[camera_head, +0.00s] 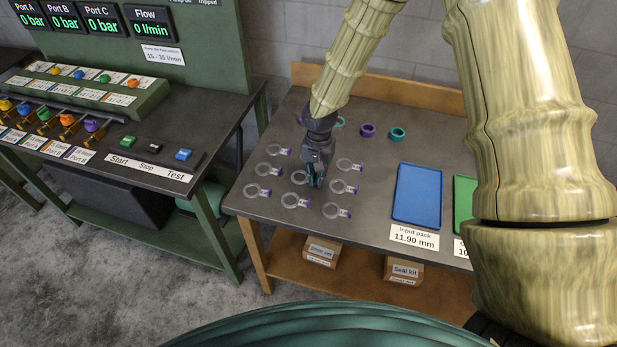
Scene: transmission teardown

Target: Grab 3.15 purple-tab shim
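Several ring shims with small purple tabs lie in rows on the grey table (375,225). Their tab markings are too small to read, so I cannot tell which is the 3.15 one. My gripper (316,184) points down among them, at the right side of the middle shim (299,178), and hides part of that shim's tab. Another shim (338,187) lies just right of it, and one (290,200) lies in front. I cannot tell whether the fingers are open or shut, or whether they touch a shim.
A blue tray (417,195) and a green tray (464,205) lie to the right, with an "Input pack 11.90 mm" card (413,236). Purple (367,130) and teal (398,134) rings stand at the back. A green test bench (215,100) stands left. Boxes (321,251) sit on the lower shelf.

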